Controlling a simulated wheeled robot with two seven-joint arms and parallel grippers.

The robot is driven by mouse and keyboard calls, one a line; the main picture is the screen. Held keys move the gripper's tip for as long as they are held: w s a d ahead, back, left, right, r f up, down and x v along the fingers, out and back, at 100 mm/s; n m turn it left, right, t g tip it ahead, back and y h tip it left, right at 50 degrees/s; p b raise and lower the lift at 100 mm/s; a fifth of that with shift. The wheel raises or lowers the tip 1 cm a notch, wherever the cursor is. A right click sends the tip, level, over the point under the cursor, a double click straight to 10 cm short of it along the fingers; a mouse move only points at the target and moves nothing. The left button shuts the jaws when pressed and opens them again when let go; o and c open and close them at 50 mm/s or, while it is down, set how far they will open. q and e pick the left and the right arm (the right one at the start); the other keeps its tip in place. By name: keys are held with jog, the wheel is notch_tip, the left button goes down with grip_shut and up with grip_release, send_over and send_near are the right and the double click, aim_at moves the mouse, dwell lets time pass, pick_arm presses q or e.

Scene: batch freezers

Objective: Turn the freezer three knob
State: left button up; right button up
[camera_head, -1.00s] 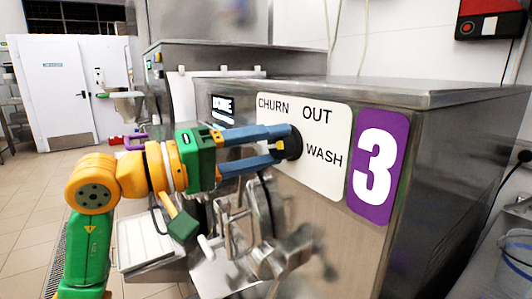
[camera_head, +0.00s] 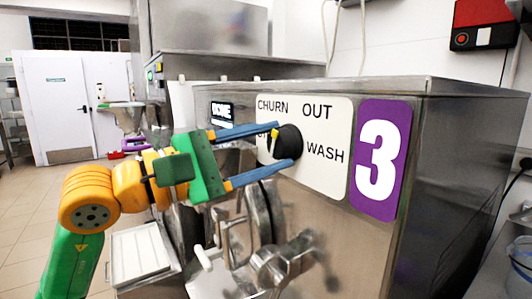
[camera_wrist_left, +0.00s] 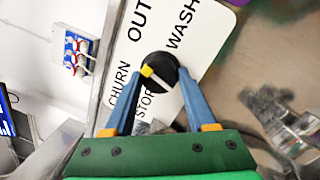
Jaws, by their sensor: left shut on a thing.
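The freezer three knob (camera_head: 287,142) is black with a yellow mark and sits on a white label plate (camera_head: 325,108) reading CHURN, OUT and WASH. My left gripper (camera_head: 284,146) comes in from the left and is shut on the knob, one blue finger above and one below in the head view. In the left wrist view the knob (camera_wrist_left: 160,73) lies between the fingertips, and STOP also shows on the plate. The yellow mark faces up and left in the head view, toward CHURN. My right gripper is not in view.
A purple sign with a white 3 (camera_head: 380,160) is right of the plate on the steel freezer (camera_head: 440,180). A metal outlet with a handle (camera_head: 285,262) juts out below the knob. A red and black box (camera_head: 485,24) hangs on the back wall.

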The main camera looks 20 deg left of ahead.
pick_arm(q)
jog(key=n, duration=0.3)
jog(key=n+b, duration=0.1)
jog(key=n, duration=0.2)
jog(key=shift+s+t+y, duration=0.1)
jog(key=shift+t+y, duration=0.2)
jog(key=shift+y, duration=0.1)
jog(key=n, duration=0.3)
jog(key=n+b, duration=0.1)
jog(key=n, duration=0.2)
jog(key=shift+d+r+t+y, duration=0.1)
jog(key=shift+r+t+y, duration=0.05)
jog(key=shift+t+y, duration=0.2)
jog(key=n+y+b, duration=0.1)
jog(key=n, duration=0.5)
jog(key=shift+r, duration=0.1)
jog(key=shift+r+n+y, duration=0.1)
jog(key=shift+n+y, duration=0.15)
jog(key=shift+n, duration=2.15)
jog(key=shift+b, duration=0.3)
jog(key=o, duration=1.4)
jog(key=shift+c, duration=0.2)
jog(key=shift+d, duration=0.1)
